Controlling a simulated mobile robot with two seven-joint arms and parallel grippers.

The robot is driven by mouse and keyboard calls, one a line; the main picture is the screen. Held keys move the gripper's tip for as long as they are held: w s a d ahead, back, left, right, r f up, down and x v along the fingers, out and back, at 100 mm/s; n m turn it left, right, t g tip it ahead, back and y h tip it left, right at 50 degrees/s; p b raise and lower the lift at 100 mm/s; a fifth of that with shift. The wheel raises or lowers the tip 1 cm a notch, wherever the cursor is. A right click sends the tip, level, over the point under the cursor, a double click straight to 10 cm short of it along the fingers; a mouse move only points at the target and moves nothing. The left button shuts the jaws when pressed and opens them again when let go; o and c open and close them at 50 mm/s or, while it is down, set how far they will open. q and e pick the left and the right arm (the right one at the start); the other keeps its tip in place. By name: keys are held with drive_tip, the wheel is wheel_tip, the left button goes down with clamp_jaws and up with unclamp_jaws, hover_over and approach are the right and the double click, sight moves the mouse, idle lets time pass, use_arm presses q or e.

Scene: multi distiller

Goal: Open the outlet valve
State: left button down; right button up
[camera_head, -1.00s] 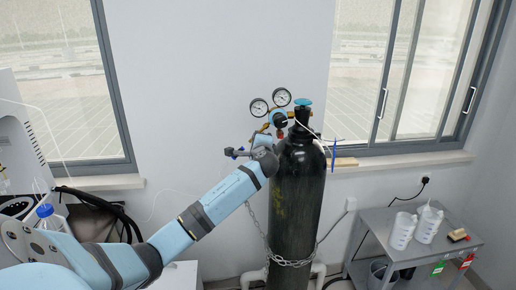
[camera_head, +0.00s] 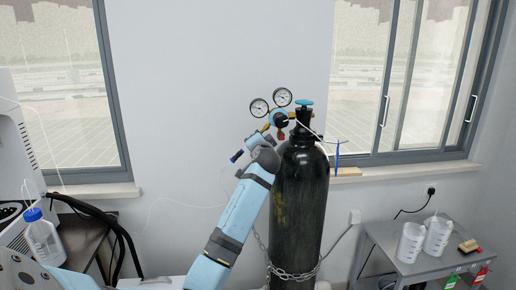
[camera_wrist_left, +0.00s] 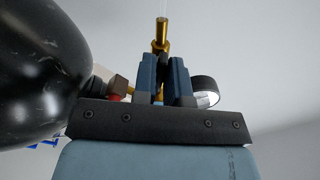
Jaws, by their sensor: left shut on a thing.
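The outlet valve sits on the brass regulator below the two gauges, left of the black gas cylinder (camera_head: 299,195). In the head view my left gripper (camera_head: 246,150) is at the regulator, and its wrist hides most of the valve. In the left wrist view its two dark blue fingers (camera_wrist_left: 164,82) are shut on a small dark part between them, which appears to be the outlet valve's knob. A brass outlet fitting (camera_wrist_left: 161,34) rises just beyond the fingertips. My right gripper is not in view.
Pressure gauges (camera_head: 271,102) and a teal cylinder knob (camera_head: 304,102) are close above the gripper. A chain (camera_head: 290,275) crosses the cylinder. A grey side table (camera_head: 408,262) with white jugs stands at right. A blue-capped bottle (camera_head: 42,238) is at left.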

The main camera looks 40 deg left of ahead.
use_arm(q)
drive_tip(key=shift+n+b, duration=0.4)
drive_tip(key=shift+n, duration=0.2)
drive_tip(key=c, duration=1.2)
unclamp_jaws()
drive_tip(key=shift+o, duration=0.2)
drive_tip(key=b+v, duration=0.1)
drive_tip(key=v, duration=1.3)
